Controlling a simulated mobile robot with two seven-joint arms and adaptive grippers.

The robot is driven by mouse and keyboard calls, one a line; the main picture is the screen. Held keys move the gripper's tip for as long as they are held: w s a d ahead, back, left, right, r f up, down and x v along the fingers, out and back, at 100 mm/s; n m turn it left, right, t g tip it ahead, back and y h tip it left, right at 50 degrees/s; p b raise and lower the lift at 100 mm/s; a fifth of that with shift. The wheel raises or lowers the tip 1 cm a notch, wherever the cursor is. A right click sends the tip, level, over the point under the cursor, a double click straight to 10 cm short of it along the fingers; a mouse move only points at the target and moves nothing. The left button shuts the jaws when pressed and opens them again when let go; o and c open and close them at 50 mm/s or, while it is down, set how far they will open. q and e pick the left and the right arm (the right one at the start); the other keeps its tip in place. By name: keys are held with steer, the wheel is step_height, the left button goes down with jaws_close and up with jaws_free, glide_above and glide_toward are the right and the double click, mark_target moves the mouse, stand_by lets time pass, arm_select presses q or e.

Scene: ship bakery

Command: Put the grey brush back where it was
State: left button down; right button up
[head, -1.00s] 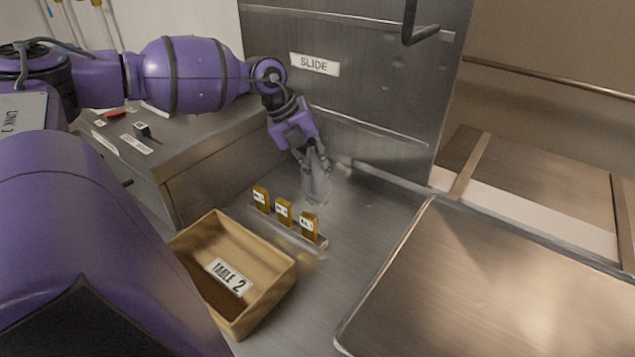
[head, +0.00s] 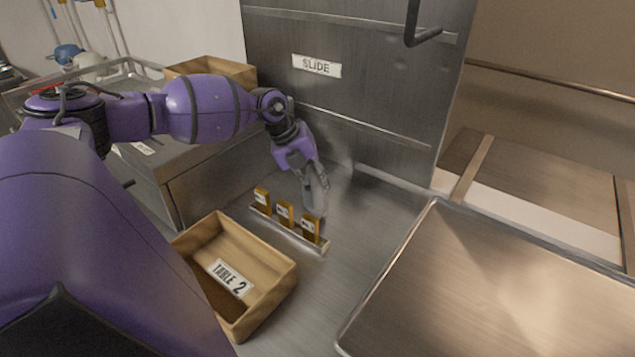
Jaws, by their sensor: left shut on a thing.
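I cannot make out a grey brush in the head view. My left gripper (head: 317,208) points down at the right end of a small rack (head: 292,236). Its fingers are at the top of the right-hand yellow-brown labelled block (head: 310,229) and appear shut on it. The block is upright and still in line with the rack. Two similar blocks, the left one (head: 262,201) and the middle one (head: 285,214), stand in the same rack, apart from the gripper. The fingertips are partly hidden by the block. My right gripper is not in view.
An open wooden box marked TABLE 2 (head: 282,279) stands just in front of the rack. A large metal tray (head: 400,285) lies to the right. A steel panel marked SLIDE (head: 370,130) rises behind. Another wooden box (head: 240,70) sits at the back left.

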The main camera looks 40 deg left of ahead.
arm_select(q)
steer(key=c, duration=1.6)
jaws_free()
steer(key=shift+f, duration=0.1)
steer(key=p+v, duration=0.2)
steer(key=v, duration=1)
